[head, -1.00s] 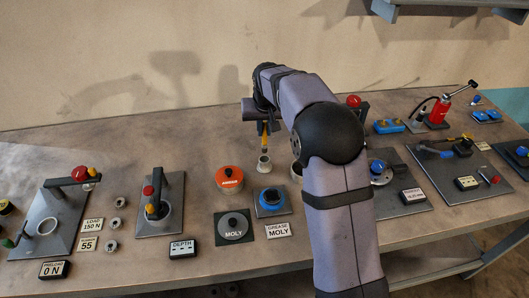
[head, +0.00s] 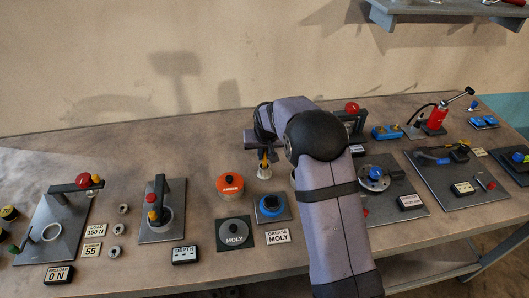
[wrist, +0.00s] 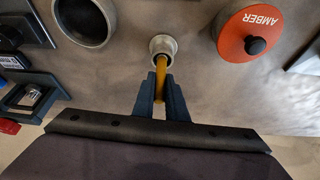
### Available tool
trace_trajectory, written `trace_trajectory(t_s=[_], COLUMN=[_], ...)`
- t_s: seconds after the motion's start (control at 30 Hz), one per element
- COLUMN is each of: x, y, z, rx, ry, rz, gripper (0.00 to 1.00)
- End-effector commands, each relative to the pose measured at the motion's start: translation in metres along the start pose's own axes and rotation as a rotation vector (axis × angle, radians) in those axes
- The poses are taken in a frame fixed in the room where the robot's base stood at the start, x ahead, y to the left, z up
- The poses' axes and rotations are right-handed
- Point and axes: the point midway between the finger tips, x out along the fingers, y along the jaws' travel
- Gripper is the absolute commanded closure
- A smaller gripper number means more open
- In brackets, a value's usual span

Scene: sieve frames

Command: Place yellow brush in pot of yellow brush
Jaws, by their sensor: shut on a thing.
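My gripper (wrist: 160,92) is shut on the yellow brush (wrist: 160,72), a slim yellow-orange stick pointing down. The brush's lower end reaches the mouth of a small pale grey pot (wrist: 153,44) and appears to be inside it; how deep it sits is hidden by the rim. In the head view my gripper (head: 266,150) is just above the same pot (head: 264,173), and the brush shows only as a short yellow piece between them.
The orange AMBER can (head: 230,186) stands left of the pot; it also shows in the wrist view (wrist: 238,38). A larger grey open cup (wrist: 84,40) is on the other side. The MOLY tin (head: 234,231) and a blue-ringed tin (head: 270,207) stand in front.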

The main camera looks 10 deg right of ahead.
Motion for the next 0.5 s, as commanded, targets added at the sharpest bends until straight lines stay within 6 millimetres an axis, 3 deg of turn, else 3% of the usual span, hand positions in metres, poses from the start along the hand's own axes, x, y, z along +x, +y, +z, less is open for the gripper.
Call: trace_trajectory(t_s=[0.27,0.3,0.37,0.5], x=[0.0037,0.0033,0.0028,0.0027], y=[0.0000,0.0000,0.0000,0.0000], z=[0.0015,0.0013,0.0011,0.0011], rx=[0.000,0.000,0.000,0.000], ry=[0.000,0.000,0.000,0.000], rz=[0.000,0.000,0.000,0.000], gripper=[1.00,0.83,0.69,0.69])
